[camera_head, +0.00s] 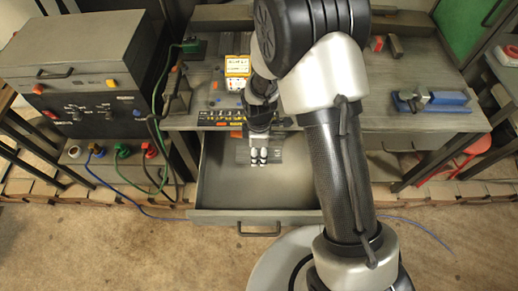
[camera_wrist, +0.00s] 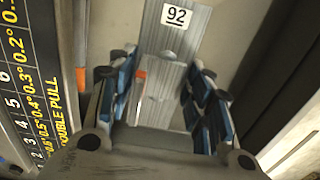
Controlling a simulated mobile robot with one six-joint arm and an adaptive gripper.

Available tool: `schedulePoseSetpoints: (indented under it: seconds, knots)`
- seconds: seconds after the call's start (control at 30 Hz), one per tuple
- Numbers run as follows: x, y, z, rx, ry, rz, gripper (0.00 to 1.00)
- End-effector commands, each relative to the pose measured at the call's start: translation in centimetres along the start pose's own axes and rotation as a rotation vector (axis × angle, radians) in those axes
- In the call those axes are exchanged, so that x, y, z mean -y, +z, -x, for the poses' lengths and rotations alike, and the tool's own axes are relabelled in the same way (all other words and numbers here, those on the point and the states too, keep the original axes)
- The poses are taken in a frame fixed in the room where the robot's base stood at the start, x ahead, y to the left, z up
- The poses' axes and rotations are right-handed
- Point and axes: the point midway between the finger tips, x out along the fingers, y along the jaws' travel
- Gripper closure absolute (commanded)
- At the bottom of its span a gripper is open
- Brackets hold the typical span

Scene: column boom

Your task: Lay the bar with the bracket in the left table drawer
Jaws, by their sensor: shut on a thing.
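The left table drawer (camera_head: 222,215) is pulled open below the table edge, with a bare floor. The grey metal bar (camera_wrist: 178,45) with a "92" label shows in the wrist view, running away from my gripper. Its lighter bracket (camera_wrist: 158,88) lies between the finger pads, with a small orange mark beside it. My gripper (camera_head: 258,158) points down into the back of the drawer opening and is shut on the bar's bracket part. In the head view the bar (camera_head: 274,157) is partly hidden by the gripper. I cannot tell whether it touches the drawer floor.
A panel with black and yellow lettering (camera_wrist: 22,80) is close on the left in the wrist view. The tabletop (camera_head: 410,75) overhangs the drawer's back. A blue vise-like tool (camera_head: 440,101) sits on the right. A grey instrument box (camera_head: 85,85) stands left. The drawer's front has free room.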

Motion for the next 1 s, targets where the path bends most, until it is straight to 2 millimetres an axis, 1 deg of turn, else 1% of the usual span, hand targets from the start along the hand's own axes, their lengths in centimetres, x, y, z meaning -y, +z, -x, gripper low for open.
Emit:
schedulePoseSetpoints:
  seconds: [0.03, 0.1, 0.7, 1.0]
  knots:
    - [-0.1, 0.0, -0.6, -0.001, 0.002, 0.0, 0.92]
    - [-0.1, 0.0, -1.1, -0.001, 0.002, 0.0, 0.92]
    - [-0.1, 0.0, -5.5, 0.0, 0.001, 0.0, 0.92]
    - [-0.1, 0.0, -7.3, -0.001, 0.003, 0.0, 0.92]
